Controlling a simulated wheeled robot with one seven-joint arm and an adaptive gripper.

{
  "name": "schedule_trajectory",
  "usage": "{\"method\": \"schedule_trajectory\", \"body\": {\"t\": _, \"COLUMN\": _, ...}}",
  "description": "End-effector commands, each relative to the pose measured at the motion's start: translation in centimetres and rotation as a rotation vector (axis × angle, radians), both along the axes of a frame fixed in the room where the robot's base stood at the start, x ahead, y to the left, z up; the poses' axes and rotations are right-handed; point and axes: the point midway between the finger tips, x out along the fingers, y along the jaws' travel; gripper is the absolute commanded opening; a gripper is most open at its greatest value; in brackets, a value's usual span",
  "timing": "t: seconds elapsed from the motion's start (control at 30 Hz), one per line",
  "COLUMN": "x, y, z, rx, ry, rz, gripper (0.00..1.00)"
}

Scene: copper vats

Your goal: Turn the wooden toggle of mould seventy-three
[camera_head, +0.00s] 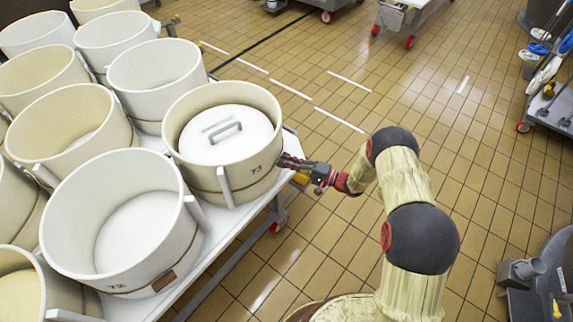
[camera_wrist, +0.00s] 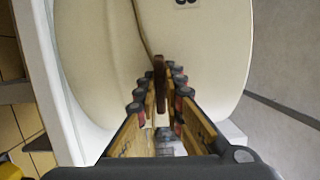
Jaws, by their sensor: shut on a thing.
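Mould seventy-three (camera_head: 235,178) is a cream round tub marked 73 on its wall, with a white lid (camera_head: 227,146) with a grey handle inside it. A cord runs round its wall. My gripper (camera_head: 288,162) reaches its right side from the right. In the wrist view, the wooden toggle (camera_wrist: 159,68) is a narrow dark brown piece upright against the mould's pale wall (camera_wrist: 205,45). My gripper's fingers (camera_wrist: 160,85) stand on either side of the toggle and are shut on it. In the head view the toggle is hidden by my gripper.
Mould seventy-two (camera_head: 110,225) stands open in front, with its brown toggle (camera_head: 164,281) on its wall. Several more moulds crowd the white table (camera_head: 232,240) to the left and behind. The tiled floor (camera_head: 330,110) right of the table is mostly clear. Wheeled carts stand farther off.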

Motion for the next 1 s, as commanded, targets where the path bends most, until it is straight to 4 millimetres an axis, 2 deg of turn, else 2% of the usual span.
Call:
{"method": "schedule_trajectory", "body": {"t": 0.7, "x": -0.18, "y": 0.03, "z": -0.28, "rx": -0.03, "ry": -0.063, "rz": 0.001, "gripper": 0.0}}
{"method": "schedule_trajectory", "body": {"t": 0.73, "x": -0.18, "y": 0.03, "z": -0.29, "rx": -0.03, "ry": -0.063, "rz": 0.001, "gripper": 0.11}}
{"method": "schedule_trajectory", "body": {"t": 1.0, "x": -0.1, "y": 0.02, "z": -0.18, "rx": -0.029, "ry": -0.065, "rz": 0.001, "gripper": 0.26}}
